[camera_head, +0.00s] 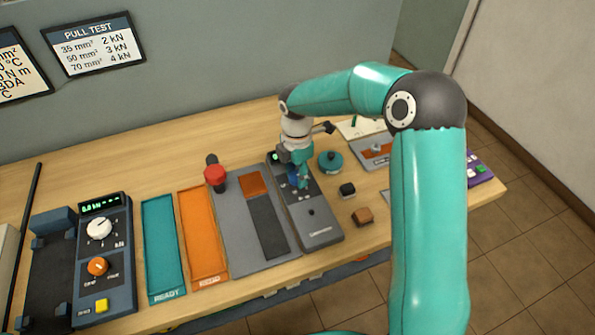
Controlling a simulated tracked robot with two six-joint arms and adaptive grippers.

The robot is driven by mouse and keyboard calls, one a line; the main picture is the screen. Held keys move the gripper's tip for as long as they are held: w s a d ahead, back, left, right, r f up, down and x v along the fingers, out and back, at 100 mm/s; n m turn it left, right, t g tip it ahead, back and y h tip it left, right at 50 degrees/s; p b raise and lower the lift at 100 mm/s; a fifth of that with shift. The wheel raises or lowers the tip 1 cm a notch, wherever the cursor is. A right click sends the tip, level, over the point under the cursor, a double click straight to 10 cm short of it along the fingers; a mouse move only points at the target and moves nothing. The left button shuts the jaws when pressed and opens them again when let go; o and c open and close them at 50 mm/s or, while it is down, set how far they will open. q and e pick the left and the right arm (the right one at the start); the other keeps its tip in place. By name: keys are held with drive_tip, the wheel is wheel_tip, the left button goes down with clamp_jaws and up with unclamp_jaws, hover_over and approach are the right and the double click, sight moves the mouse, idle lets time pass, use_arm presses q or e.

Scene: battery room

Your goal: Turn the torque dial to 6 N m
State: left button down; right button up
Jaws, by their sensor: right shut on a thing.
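My right gripper (299,178) points down over the upper part of a narrow dark grey device (320,233). It is shut on a small blue knob (293,180), which looks to be the torque dial. The fingers cover most of the dial, so its pointer and setting cannot be read. A green display (275,157) shows at the device's top left, too small to read and partly behind the gripper. My left gripper is not in view.
A red-topped tool (215,174) stands left of the gripper by a grey plate (233,222). A teal round object (330,161), black block (347,190) and brown block (363,216) lie to its right. Teal (161,240) and orange (203,235) trays and a dial console (103,255) stand left.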

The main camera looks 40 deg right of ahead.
sight(297, 175)
idle(0.5)
drive_tip(key=o, duration=1.1)
drive_tip(key=shift+o, duration=0.2)
wheel_tip(297, 175, up, 12)
drive_tip(key=shift+f, duration=0.1)
